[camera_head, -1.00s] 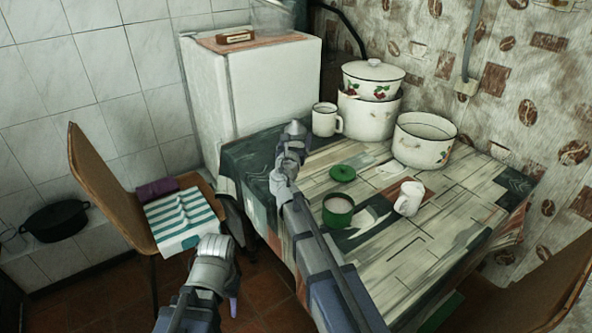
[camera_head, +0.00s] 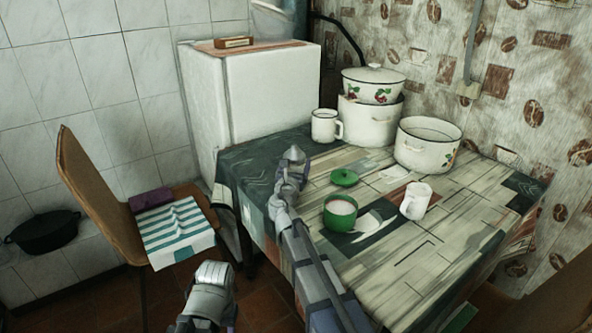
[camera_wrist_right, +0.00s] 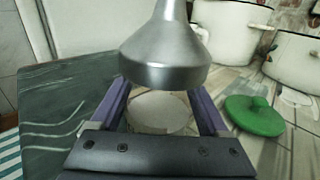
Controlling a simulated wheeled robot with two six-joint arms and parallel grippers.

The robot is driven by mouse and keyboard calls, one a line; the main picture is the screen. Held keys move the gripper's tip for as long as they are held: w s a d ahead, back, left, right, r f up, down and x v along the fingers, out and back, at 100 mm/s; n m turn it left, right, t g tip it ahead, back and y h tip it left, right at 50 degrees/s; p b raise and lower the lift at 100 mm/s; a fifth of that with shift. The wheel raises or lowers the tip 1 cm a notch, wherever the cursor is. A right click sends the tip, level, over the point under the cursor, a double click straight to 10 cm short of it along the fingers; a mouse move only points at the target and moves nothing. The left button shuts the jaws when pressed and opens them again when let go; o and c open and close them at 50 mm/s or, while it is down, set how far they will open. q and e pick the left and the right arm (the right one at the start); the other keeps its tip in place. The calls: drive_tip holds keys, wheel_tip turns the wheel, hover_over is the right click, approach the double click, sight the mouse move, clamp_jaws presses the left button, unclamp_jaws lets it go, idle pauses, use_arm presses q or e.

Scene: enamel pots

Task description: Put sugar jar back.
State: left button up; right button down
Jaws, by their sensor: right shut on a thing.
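The sugar jar has a grey metal cone-shaped top. It shows large in the right wrist view (camera_wrist_right: 167,50) and small in the head view (camera_head: 293,155), over the dark left part of the table (camera_head: 440,235). My right gripper (camera_head: 288,182) is shut on its clear body. In the right wrist view its purple fingers (camera_wrist_right: 160,112) stand on either side, with a pale round area between them. I cannot tell whether the jar's base touches the table. My left arm shows at the bottom of the head view; its fingers are out of view.
Right of my right gripper are an open green pot (camera_head: 340,213), its green lid (camera_head: 344,178) and a white mug (camera_head: 416,201). Behind stand another white mug (camera_head: 325,126), stacked enamel pots (camera_head: 371,118) and an open pot (camera_head: 428,146). A chair (camera_head: 95,205) is left.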

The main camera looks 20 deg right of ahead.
unclamp_jaws()
idle(0.3)
drive_tip(key=shift+r, duration=0.25)
drive_tip(key=v, duration=1.2)
drive_tip(key=shift+f, duration=0.1)
